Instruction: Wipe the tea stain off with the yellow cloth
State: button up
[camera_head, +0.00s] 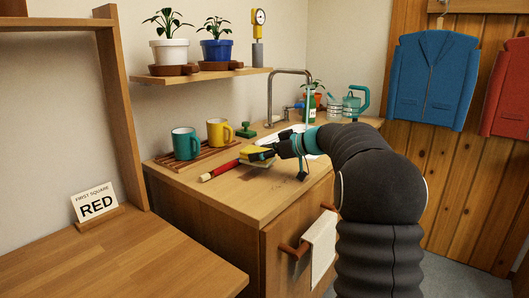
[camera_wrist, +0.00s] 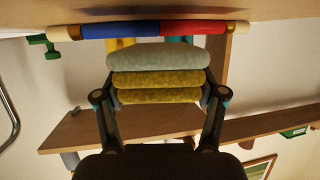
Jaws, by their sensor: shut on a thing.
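The yellow cloth (camera_head: 257,153) is a thick folded pad, held above the wooden counter (camera_head: 255,203). In the wrist view the cloth (camera_wrist: 158,80) shows two yellow layers and a pale grey-green layer on the side facing the counter. My gripper (camera_head: 266,151) is shut on the cloth; its two fingers (camera_wrist: 160,97) grip it from either side. Whether the cloth touches the counter is hard to tell. Faint dark marks show on the counter in front of my gripper; I cannot tell stain from shadow.
A red and blue rod (camera_head: 220,171) lies beside the cloth; it also spans the top of the wrist view (camera_wrist: 192,28). A teal mug (camera_head: 186,144) and a yellow mug (camera_head: 219,132) stand on a slatted rack behind. The sink tap (camera_head: 270,100) rises behind my arm. The front counter is clear.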

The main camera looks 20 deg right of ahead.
aim_at(252, 177)
jog(key=shift+s+a+r, duration=0.15)
jog(key=shift+s+a, duration=0.4)
jog(key=shift+a, duration=0.15)
jog(key=shift+s+a+r, duration=0.1)
jog(key=shift+s+a, duration=0.75)
jog(key=shift+a, duration=0.3)
jog(key=shift+a, duration=0.1)
jog(key=shift+s+a+r, duration=0.1)
jog(key=shift+s+a, duration=0.95)
jog(key=shift+a, duration=0.3)
notch_tip(252, 177, up, 6)
